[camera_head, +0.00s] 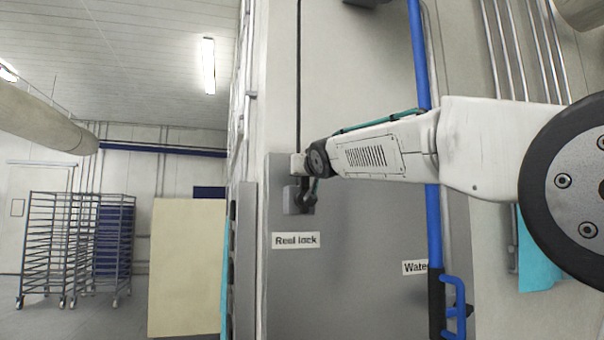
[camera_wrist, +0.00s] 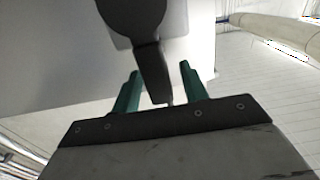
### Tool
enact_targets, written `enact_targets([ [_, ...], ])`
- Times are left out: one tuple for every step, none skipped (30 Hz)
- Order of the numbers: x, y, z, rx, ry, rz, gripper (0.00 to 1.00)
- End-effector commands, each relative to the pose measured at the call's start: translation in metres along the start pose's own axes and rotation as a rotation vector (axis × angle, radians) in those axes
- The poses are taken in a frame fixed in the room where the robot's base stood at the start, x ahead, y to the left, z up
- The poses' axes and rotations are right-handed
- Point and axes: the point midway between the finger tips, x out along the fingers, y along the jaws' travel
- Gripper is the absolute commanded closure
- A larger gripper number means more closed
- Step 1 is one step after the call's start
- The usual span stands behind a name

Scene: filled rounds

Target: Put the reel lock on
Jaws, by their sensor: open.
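The reel lock is a dark lever on a grey block (camera_head: 292,201), mounted on a grey panel above a label reading "Reel lock" (camera_head: 296,240). In the wrist view the dark lever (camera_wrist: 152,72) runs from a rounded hub at the top down between my fingers. My gripper (camera_wrist: 161,74) is open, with one green finger on each side of the lever. I see a gap on both sides and no clear contact. In the head view my wrist partly hides the lever and most of my gripper.
A blue vertical pipe (camera_head: 419,60) with a blue handle (camera_head: 457,310) stands right of the lock, by a partly hidden "Water" label (camera_head: 415,267). A cream board (camera_head: 187,265) and wheeled racks (camera_head: 75,245) stand far left. Floor left of the panel looks clear.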

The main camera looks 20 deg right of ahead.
Motion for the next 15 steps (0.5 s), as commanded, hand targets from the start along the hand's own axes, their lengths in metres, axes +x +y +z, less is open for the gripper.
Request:
enact_targets([
  [0.006, 0.0002, 0.0004, -0.001, 0.0, 0.0, 0.56],
  [0.0083, 0.0002, 0.0005, -0.001, -0.001, 0.001, 0.56],
  [0.0105, 0.0002, 0.0003, -0.001, 0.0, 0.0, 0.56],
  [0.0118, 0.0002, 0.0001, -0.001, 0.0, 0.0, 0.56],
  [0.0128, 0.0002, 0.0, -0.001, 0.0, 0.0, 0.56],
  [0.0137, 0.0003, -0.0001, 0.0, 0.0, 0.0, 0.56],
  [0.014, 0.0003, -0.0001, 0.0, 0.0, 0.0, 0.56],
  [0.0142, 0.0003, 0.0, 0.0, 0.0, 0.0, 0.56],
  [0.0142, 0.0002, 0.0, 0.0, 0.0, 0.0, 0.56],
  [0.0141, 0.0002, 0.0, 0.0, 0.0, 0.0, 0.56],
  [0.014, 0.0002, 0.0, 0.0, 0.0, 0.0, 0.56],
  [0.0139, 0.0002, 0.0, -0.001, 0.0, 0.0, 0.56],
  [0.0139, 0.0002, 0.0001, -0.001, 0.0, 0.0, 0.56],
  [0.0139, 0.0002, 0.0, -0.001, 0.0, 0.0, 0.65],
  [0.0138, 0.0001, 0.0001, -0.001, 0.0, 0.0, 0.76],
])
